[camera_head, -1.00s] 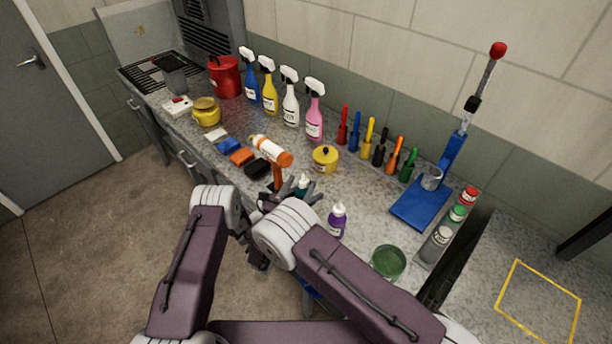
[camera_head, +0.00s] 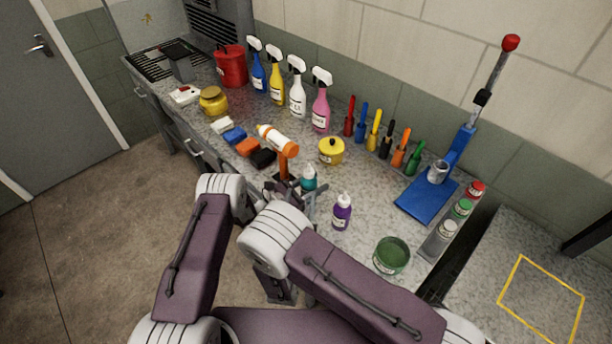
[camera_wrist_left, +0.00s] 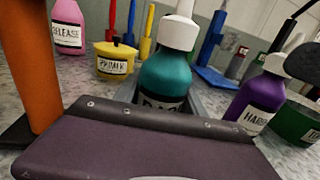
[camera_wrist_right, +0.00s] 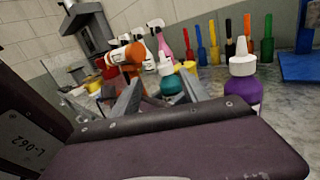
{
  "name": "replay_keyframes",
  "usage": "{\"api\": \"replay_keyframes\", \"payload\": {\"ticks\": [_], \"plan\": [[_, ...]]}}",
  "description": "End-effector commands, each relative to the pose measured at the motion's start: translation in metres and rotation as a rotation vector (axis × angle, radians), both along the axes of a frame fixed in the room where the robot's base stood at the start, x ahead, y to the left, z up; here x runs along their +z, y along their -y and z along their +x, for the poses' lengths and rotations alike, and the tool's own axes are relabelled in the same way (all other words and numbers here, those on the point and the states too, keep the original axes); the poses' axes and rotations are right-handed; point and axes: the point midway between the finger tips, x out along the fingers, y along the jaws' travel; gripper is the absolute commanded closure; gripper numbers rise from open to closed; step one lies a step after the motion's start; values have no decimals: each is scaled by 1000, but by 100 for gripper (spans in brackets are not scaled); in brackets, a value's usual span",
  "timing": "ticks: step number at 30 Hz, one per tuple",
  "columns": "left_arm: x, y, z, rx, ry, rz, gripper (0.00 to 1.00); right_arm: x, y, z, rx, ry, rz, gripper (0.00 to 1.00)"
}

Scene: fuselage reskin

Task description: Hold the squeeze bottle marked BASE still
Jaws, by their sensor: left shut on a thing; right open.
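The teal squeeze bottle (camera_head: 308,183) with a white nozzle stands upright on the bench. In the left wrist view the teal bottle (camera_wrist_left: 168,76) is close up, its label mostly hidden behind my wrist housing; only the letter tops show. My left gripper (camera_wrist_left: 167,92) is shut on it, with grey finger parts at both sides of its body. In the right wrist view the teal bottle (camera_wrist_right: 170,82) shows beyond my right gripper (camera_wrist_right: 160,98), which is open and empty, its fingers spread. Both grippers crowd together near the bottle in the head view.
A purple squeeze bottle (camera_head: 342,213) stands right of the teal one. An orange stand with a white-orange bottle (camera_head: 280,140) is just left. A yellow pot (camera_head: 331,151) is behind, a green dish (camera_head: 391,256) at right. Spray bottles and coloured tools line the wall.

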Motion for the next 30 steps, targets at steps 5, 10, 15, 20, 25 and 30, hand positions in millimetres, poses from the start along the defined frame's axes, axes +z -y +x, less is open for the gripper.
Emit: {"api": "replay_keyframes", "payload": {"ticks": [5,10,15,20,25,30], "plan": [[0,0,0,0,0,0,100,-4,12,-12,59,-50,-66,48],[0,0,0,0,0,0,100,-3,15,-7,53,-51,-66,48],[0,0,0,0,1,-1,100,-3,19,26,47,-49,-64,48],[0,0,0,0,1,-1,100,-3,22,65,47,-49,-63,48],[0,0,0,0,0,0,100,-3,23,95,51,-49,-64,48],[0,0,0,0,0,0,100,-3,23,108,53,-49,-68,48]]}}
